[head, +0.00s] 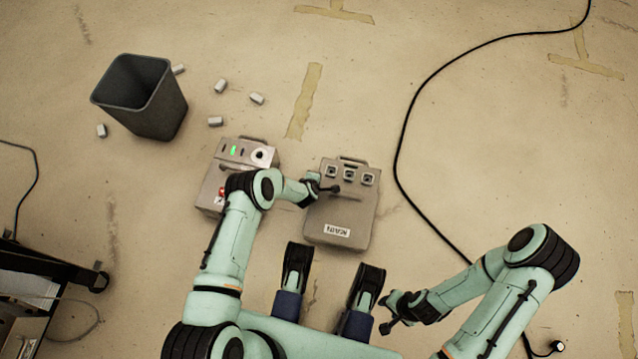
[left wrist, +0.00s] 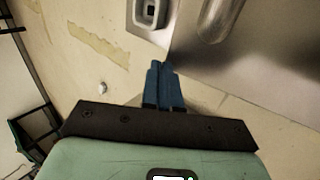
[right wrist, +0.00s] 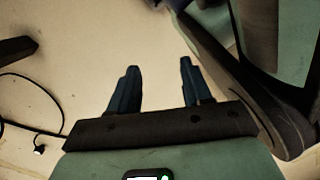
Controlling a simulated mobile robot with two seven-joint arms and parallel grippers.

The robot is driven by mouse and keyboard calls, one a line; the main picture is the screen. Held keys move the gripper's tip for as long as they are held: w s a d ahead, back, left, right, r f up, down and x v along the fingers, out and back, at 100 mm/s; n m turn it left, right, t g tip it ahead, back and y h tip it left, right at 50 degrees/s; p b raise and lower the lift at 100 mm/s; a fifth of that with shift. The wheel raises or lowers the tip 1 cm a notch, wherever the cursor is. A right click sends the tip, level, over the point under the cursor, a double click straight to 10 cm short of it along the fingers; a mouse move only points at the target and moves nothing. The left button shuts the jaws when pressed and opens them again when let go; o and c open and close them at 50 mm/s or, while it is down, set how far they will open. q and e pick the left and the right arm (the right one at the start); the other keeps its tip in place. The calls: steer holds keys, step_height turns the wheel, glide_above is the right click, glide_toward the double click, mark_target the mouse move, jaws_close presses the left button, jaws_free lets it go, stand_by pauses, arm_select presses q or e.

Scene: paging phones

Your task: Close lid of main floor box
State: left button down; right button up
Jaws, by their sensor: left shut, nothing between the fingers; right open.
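The main floor box (head: 340,218) is a grey metal case on the floor near the middle of the head view. It has a small white label, several square sockets along its far end and a handle at the back. Whether its lid is fully down is unclear. My left gripper (head: 334,189) is shut and empty over the box's upper left part. In the left wrist view its blue fingertips (left wrist: 163,68) are by a metal edge, near a socket and a rounded ridge; contact is unclear. My right gripper (head: 387,328) is open and empty, low and right of the box; its fingers (right wrist: 156,75) are apart.
A second grey box (head: 212,190) with a green light stands just left, partly behind my left arm. A dark bin (head: 150,105) and several small white pieces lie beyond. A black cable (head: 398,150) curves on the right. A dark cart (head: 50,290) stands lower left.

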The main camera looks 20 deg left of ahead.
arm_select(q)
steer(key=shift+w+f+b, duration=0.35)
steer(key=shift+w+f, duration=0.1)
steer(key=shift+f, duration=0.15)
steer(key=shift+w+f, duration=0.3)
steer(key=shift+f, duration=0.2)
steer(key=shift+w+f, duration=0.35)
steer(key=shift+f, duration=0.2)
arm_select(e)
steer(key=shift+s+f+g, duration=0.4)
steer(key=shift+s+f, duration=0.1)
steer(key=shift+s, duration=0.2)
arm_select(q)
steer(key=p+v, duration=0.7)
steer(key=v, duration=0.6)
steer(key=shift+r, duration=0.15)
arm_select(e)
steer(key=w+a+r+t, duration=0.2)
steer(key=w+r+t, duration=0.2)
steer(key=w+r, duration=0.5)
steer(key=w, duration=0.2)
steer(key=shift+w+r+n, duration=0.3)
steer(key=shift+w+r, duration=0.05)
steer(key=shift+r, duration=0.05)
arm_select(q)
steer(key=shift+s, duration=0.2)
